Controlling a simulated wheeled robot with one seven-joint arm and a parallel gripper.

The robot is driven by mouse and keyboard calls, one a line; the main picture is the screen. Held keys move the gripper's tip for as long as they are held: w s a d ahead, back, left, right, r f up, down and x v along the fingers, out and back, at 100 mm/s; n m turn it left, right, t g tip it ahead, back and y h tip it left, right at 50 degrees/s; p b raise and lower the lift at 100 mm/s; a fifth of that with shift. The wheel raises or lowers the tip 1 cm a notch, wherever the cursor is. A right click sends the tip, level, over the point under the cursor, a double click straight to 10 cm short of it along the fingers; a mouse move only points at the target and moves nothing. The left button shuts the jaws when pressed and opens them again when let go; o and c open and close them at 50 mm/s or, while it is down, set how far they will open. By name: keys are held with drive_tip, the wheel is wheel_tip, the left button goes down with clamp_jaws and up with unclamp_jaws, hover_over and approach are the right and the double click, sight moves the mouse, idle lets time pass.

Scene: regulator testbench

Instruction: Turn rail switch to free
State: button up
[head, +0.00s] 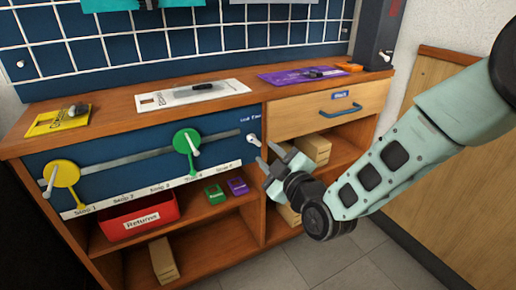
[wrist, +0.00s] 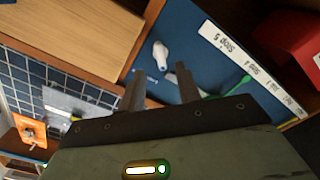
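The rail switch (head: 253,140) is a small white lever at the right end of the blue panel, under a small label that seems to read "Lock Free" (head: 250,118). In the head view its lever slants down to the right. In the wrist view the switch (wrist: 160,53) lies just beyond the fingertips, between their lines, with its label (wrist: 146,76) beside it. My gripper (head: 267,157) is open and empty, just below and right of the switch in the head view. Its two fingers (wrist: 159,70) are apart in the wrist view. I see no contact with the switch.
A grey rail carries a yellow disc (head: 62,174) at left and a green disc (head: 186,142) nearer the switch, each with a white handle. A drawer (head: 330,108) juts at right. A red returns bin (head: 139,217) and boxes stand on shelves below.

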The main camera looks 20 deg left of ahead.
sight(256, 143)
drive_tip(key=b+x, duration=0.1)
drive_tip(key=x, duration=0.5)
drive_tip(key=shift+w+a, duration=0.1)
drive_tip(key=shift+a, duration=0.05)
clamp_jaws()
